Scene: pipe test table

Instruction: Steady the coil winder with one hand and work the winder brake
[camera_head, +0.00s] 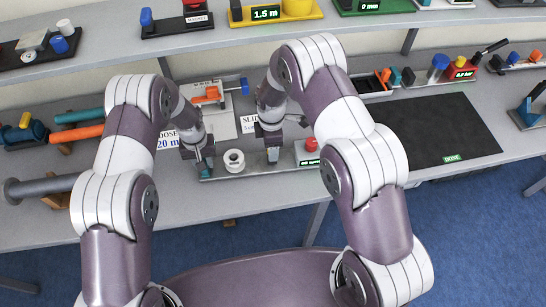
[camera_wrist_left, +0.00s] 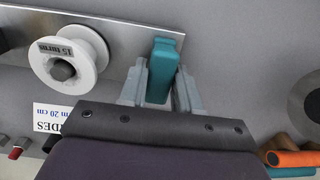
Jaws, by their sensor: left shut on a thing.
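The coil winder is a grey base plate (camera_head: 221,176) at the table's front edge with a white spool (camera_head: 234,160) in its middle. The spool also shows in the left wrist view (camera_wrist_left: 92,72), with a label reading 15 turns. My left gripper (camera_wrist_left: 160,92) is shut on an upright teal block (camera_wrist_left: 162,72) at the plate's left end. My right gripper (camera_head: 272,157) points down at the plate just right of the spool. Its fingertips are too small to show whether they hold anything. A red knob (camera_head: 311,145) stands on the plate's right end.
A dark mat (camera_head: 440,125) lies to the right. Orange (camera_head: 78,133) and teal (camera_head: 80,115) cylinders and a grey bar (camera_head: 45,187) lie to the left. White printed cards stand behind the winder. A shelf above holds several other devices.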

